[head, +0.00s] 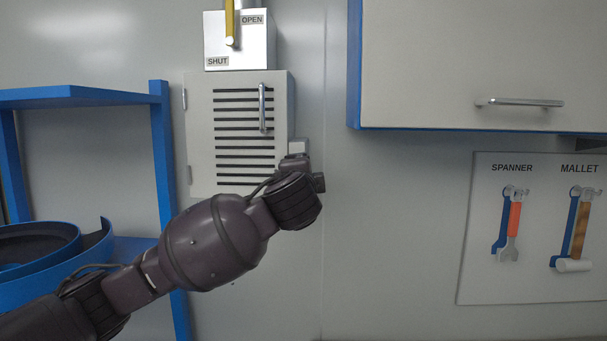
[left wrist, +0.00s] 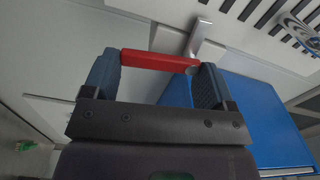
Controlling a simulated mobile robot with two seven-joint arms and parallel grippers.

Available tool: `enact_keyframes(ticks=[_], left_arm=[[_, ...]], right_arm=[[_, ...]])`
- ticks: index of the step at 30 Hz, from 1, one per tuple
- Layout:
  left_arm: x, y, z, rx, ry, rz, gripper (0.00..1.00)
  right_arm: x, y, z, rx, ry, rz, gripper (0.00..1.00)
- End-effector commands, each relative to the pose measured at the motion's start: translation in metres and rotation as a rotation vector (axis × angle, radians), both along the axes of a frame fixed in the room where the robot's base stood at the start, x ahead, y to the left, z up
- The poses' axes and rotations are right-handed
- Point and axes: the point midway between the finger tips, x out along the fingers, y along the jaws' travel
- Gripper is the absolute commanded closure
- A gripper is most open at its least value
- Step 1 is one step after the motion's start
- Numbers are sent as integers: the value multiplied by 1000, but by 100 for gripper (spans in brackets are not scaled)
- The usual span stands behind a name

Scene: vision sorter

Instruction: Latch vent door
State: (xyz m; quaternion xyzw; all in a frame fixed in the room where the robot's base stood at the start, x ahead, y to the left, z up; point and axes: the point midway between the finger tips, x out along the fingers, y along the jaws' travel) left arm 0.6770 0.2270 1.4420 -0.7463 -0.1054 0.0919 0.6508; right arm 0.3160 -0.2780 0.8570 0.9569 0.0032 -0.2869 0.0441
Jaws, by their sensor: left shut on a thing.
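The vent door (head: 230,180) is a pale panel with dark slots, hinges on its left edge and a vertical bar handle (head: 262,108). It looks closed or nearly closed. Its slots and handle (left wrist: 300,32) also show at top right in the left wrist view. My left gripper (left wrist: 157,67) is shut on a red latch handle (left wrist: 158,60), one finger at each end. A grey metal arm (left wrist: 205,38) joins the red handle's right end. In the head view my left wrist hides the red handle; a light grey block (head: 298,147) shows beside the door's lower right edge. My right gripper is out of view.
A box with a yellow lever (head: 229,20), marked OPEN and SHUT, sits above the vent. A blue rack (head: 160,130) stands at left. A wall cabinet (head: 440,60) and a tool board (head: 475,270) are at right. Bare wall lies between vent and board.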

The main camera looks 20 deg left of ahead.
Motion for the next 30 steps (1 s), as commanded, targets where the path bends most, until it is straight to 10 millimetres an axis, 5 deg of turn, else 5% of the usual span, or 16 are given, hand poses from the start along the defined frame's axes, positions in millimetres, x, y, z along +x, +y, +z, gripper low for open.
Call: enact_keyframes(ticks=[26, 27, 30], left_arm=[[-1, 4, -2, 149, 44, -1, 45], [-1, 4, -2, 149, 44, -1, 15], [-1, 4, -2, 148, 43, -1, 0]], right_arm=[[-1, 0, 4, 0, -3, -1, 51], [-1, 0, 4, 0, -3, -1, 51], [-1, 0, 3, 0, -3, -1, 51]])
